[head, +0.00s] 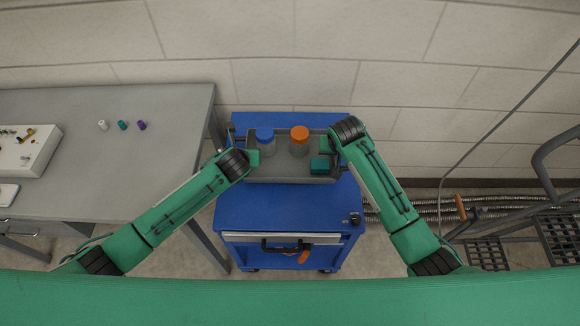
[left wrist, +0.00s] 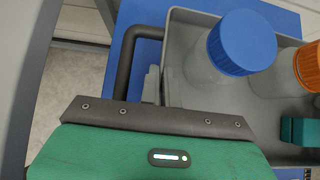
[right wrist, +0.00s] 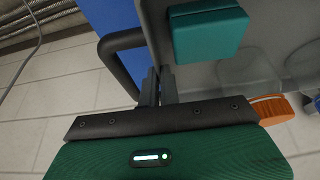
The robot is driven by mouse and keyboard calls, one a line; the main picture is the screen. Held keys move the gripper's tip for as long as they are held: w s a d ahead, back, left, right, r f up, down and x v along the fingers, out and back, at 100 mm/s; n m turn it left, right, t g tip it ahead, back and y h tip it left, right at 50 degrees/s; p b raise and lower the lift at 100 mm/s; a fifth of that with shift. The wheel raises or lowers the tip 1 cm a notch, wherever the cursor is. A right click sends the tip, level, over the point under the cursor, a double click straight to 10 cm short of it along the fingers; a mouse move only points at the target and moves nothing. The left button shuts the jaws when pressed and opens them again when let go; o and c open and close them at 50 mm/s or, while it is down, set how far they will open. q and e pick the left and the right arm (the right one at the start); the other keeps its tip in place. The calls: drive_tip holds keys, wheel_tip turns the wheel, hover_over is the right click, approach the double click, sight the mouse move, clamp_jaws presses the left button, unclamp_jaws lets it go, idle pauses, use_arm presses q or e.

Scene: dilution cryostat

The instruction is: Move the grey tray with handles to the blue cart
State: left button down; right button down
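The grey tray (head: 279,172) is over the far part of the blue cart's top (head: 285,208) and looks level. I cannot tell whether it rests on the cart or is just above it. It carries a blue-capped bottle (head: 265,142), an orange-capped bottle (head: 299,141) and a teal block (head: 320,165). My left gripper (left wrist: 151,84) is at the tray's left handle (left wrist: 126,62). My right gripper (right wrist: 156,87) is at its right handle (right wrist: 112,43). In both wrist views the fingers are close together beside the handle bar; their grip is partly hidden.
A grey table (head: 75,180) stands left of the cart, with white, teal and purple vials (head: 123,125) and a white panel box (head: 25,148). A wall is behind. Hoses (head: 415,207) and a dark metal frame (head: 520,210) lie to the right. The cart's near top is clear.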

sight(333, 163)
use_arm(q)
drive_tip(key=shift+f, duration=0.55)
use_arm(e)
drive_tip(key=shift+f, duration=0.55)
use_arm(q)
drive_tip(key=shift+f+b, duration=0.2)
drive_tip(key=shift+b, duration=0.25)
use_arm(e)
drive_tip(key=shift+f, duration=0.15)
